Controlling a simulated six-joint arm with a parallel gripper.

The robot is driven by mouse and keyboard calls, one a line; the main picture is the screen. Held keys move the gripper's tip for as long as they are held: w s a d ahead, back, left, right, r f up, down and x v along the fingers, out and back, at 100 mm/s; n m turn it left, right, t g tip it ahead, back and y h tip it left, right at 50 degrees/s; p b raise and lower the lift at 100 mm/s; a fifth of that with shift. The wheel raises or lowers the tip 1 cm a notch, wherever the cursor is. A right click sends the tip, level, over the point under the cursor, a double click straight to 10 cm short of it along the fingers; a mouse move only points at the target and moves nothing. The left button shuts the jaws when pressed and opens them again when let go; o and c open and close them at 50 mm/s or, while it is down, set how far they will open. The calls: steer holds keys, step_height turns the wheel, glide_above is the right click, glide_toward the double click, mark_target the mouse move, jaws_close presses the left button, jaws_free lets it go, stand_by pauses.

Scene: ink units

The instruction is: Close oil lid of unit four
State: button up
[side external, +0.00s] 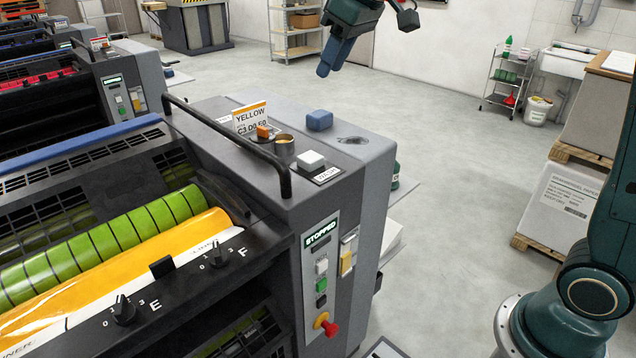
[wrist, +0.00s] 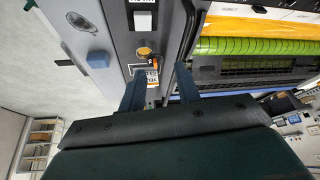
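Unit four appears to be the nearest press unit (side external: 225,150), with a card (side external: 250,118) reading YELLOW on its grey top. On that top stands a round brass cup (side external: 285,145) with a dark opening, also seen in the wrist view (wrist: 144,52). A small orange piece (side external: 263,131) stands up beside it, apparently the oil lid raised open; it also shows in the wrist view (wrist: 153,62). My gripper (side external: 328,70) is high above and beyond the unit, touching nothing. In the wrist view its fingers (wrist: 160,68) are apart and empty, pointing toward the cup and card.
A blue block (side external: 319,120) and a dark patch (side external: 352,140) lie on the unit's top. A white block (side external: 311,159) sits by the WASH label. A black handrail (side external: 230,140) runs along the top. The panel (side external: 321,280) reads STOPPED. Open floor lies to the right.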

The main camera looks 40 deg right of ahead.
steer(key=s, duration=0.7)
steer(key=shift+d+m, duration=0.25)
steer(key=shift+m, duration=0.15)
steer(key=shift+f, duration=0.1)
steer(key=m+h, duration=0.1)
glide_toward(265, 128)
steer(key=v, duration=0.5)
steer(key=shift+w+a+r, duration=0.1)
steer(key=shift+a+r, duration=0.05)
steer(key=shift+r, duration=0.05)
steer(key=x, duration=1.3)
steer(key=shift+f, duration=0.4)
steer(key=shift+c, duration=0.2)
